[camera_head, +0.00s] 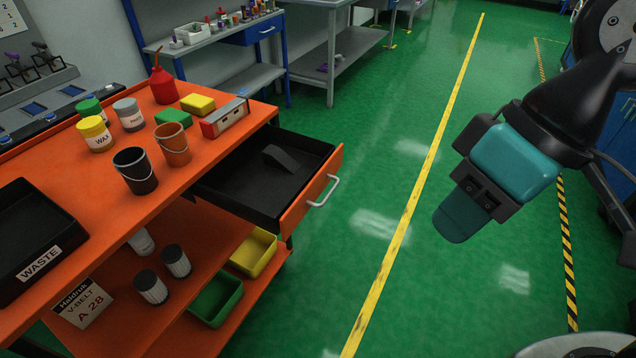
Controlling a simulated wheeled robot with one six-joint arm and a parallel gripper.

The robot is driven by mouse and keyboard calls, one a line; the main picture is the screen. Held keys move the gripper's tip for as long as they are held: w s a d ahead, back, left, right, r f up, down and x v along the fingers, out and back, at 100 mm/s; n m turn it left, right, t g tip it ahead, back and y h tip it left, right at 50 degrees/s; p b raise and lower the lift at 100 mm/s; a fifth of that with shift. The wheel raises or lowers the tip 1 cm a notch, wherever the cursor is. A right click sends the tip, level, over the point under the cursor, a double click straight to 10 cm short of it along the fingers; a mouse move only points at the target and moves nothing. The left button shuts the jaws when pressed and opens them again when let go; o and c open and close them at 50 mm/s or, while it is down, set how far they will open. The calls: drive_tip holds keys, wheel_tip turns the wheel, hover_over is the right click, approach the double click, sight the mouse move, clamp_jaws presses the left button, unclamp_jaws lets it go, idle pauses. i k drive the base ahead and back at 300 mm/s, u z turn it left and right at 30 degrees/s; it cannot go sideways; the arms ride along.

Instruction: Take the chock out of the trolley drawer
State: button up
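The trolley drawer (318,188) is pulled open on the right side of the orange trolley (62,152). Its inside is black and it has a silver handle (325,191). Only one teal fingertip shows clearly, so I cannot tell whether the gripper is open or shut.
The trolley top holds cans, small buckets, a red oil can (163,86), a red-and-grey box (225,118) and a black waste tray (82,237). Green (216,300) and yellow (253,252) bins sit on the lower shelf. The floor right of the drawer is clear.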

sight(273, 156)
drive_tip(key=z, duration=0.05)
drive_tip(key=k, duration=0.55)
drive_tip(key=u, duration=0.55)
drive_tip(key=i, duration=0.45)
drive_tip(key=u, duration=0.75)
drive_tip(key=i, duration=1)
drive_tip(key=z, duration=0.05)
